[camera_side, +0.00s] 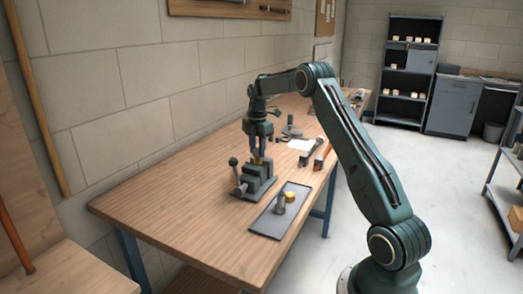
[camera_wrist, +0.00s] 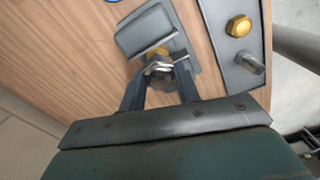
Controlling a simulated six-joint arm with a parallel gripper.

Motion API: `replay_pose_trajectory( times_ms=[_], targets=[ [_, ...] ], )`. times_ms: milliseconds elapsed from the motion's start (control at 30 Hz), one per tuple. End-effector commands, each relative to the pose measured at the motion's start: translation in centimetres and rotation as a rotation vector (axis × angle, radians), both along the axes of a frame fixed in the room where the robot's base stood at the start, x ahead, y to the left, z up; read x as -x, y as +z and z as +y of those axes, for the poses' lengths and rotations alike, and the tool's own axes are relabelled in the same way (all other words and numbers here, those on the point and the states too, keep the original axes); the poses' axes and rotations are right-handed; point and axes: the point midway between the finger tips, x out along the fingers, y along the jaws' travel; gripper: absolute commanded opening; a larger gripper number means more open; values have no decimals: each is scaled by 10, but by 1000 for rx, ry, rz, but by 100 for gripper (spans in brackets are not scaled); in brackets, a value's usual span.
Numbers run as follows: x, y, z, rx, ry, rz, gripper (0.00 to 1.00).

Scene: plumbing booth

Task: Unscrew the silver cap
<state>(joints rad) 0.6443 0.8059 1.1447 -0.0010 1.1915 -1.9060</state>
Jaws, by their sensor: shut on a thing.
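A silver cap (camera_wrist: 158,68) with a hex-like shape sits at the grey vise (camera_wrist: 148,32) in the wrist view. My gripper (camera_wrist: 160,80) is shut on it, with one finger on each side. In the side view my gripper (camera_side: 258,156) points straight down over the vise (camera_side: 256,184), and a small brass-coloured bit (camera_side: 256,161) shows at the fingertips. The fingers hide most of the held part there, and I cannot tell how far it is threaded.
A dark tray (camera_side: 263,228) lies in front of the vise. It bears a brass-coloured piece (camera_wrist: 238,26) and a grey cylinder (camera_wrist: 250,62). The vise's handle (camera_side: 236,175) sticks out at left. Tools (camera_side: 318,156) lie further back. The table's left part (camera_side: 170,205) is clear.

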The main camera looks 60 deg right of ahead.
Motion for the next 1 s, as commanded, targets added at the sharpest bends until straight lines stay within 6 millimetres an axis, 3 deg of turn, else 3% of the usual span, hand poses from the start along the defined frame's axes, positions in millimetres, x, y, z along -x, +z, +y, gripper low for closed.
replay_pose_trajectory(
  times_ms=[200,567,1000],
  targets=[
    [0,1,0,0,126,0,9],
    [0,1,0,0,181,0,9],
    [1,1,0,0,476,0,9]
  ],
)
